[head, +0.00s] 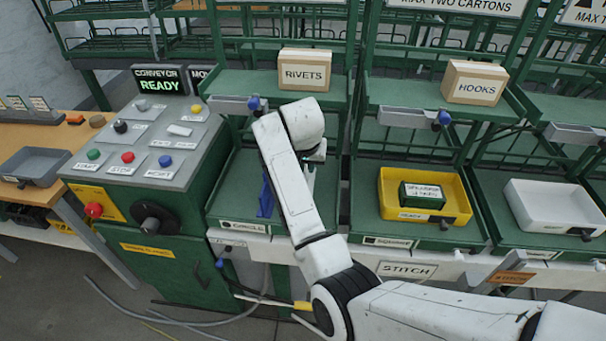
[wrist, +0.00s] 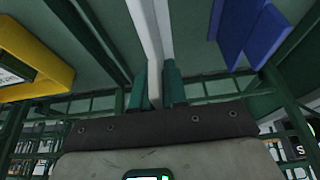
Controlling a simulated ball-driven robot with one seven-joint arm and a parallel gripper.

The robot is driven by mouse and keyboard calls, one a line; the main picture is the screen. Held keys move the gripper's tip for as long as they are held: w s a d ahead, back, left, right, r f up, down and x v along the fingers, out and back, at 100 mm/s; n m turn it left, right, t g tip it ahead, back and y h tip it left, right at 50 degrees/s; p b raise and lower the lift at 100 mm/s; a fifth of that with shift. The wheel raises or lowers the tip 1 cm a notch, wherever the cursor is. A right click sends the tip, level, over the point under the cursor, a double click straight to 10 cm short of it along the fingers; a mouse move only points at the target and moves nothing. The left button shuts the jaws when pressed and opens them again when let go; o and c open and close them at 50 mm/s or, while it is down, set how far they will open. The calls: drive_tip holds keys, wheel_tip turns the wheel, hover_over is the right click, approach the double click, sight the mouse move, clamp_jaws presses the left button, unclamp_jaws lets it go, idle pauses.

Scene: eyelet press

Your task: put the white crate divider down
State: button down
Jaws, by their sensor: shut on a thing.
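My gripper (wrist: 156,78) is shut on the white crate divider (wrist: 151,35), a narrow white strip between its two green fingers in the wrist view. The strip runs from the fingers to the top edge of that view. In the head view my arm hides most of the gripper and divider, above the green shelf bay marked circle (head: 236,213). I cannot tell whether the divider touches the shelf. A blue divider-like piece (head: 266,196) stands in the same bay, left of my arm. It also shows at the upper right in the wrist view (wrist: 250,30), apart from my gripper.
A yellow tray (head: 392,211) holding a green box (head: 421,195) is in the bay to the right. A white tray (head: 553,208) is further right. Cartons of rivets (head: 304,70) and hooks (head: 474,83) sit above. A control console (head: 135,145) stands left.

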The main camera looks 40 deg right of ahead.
drive_tip(key=shift+f, duration=2.05)
drive_tip(key=shift+f, duration=0.15)
drive_tip(key=c, duration=1.2)
unclamp_jaws()
drive_tip(key=shift+s, duration=0.1)
drive_tip(key=shift+o, duration=0.2)
